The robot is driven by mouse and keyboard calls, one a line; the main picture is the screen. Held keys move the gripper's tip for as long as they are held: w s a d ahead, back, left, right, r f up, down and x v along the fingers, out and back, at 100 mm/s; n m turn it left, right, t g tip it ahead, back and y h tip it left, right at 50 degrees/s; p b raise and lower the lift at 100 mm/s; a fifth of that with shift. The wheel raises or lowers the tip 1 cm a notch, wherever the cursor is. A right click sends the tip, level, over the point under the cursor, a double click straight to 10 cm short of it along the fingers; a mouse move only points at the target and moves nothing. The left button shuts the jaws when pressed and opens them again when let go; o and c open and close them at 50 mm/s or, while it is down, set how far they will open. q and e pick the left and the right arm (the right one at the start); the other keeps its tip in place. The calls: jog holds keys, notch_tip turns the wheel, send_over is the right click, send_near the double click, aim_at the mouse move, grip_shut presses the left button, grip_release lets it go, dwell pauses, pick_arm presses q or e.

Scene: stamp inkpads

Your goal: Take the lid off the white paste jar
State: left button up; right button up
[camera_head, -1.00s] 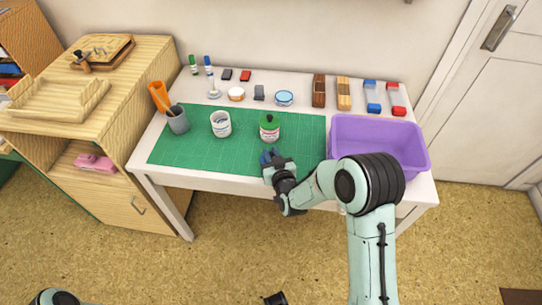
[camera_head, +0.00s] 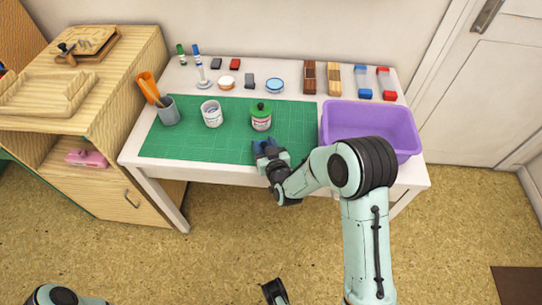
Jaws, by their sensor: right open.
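I cannot read either label, so I cannot tell by name which is the paste jar. My right gripper (camera_head: 267,149) has dark blue fingers and is open and empty. My left gripper is not in view.
A purple bin (camera_head: 396,157) stands to the right. A grey cup (camera_head: 168,111) with an orange tool stands at the left. Inkpads, markers and a light blue round tin (camera_head: 275,86) line the back. The mat between the two jars is clear.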

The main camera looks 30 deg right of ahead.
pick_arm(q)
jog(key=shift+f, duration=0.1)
pick_arm(e)
jog(key=v, duration=1.1)
jog(key=shift+s+f, duration=0.1)
jog(key=shift+s, duration=0.1)
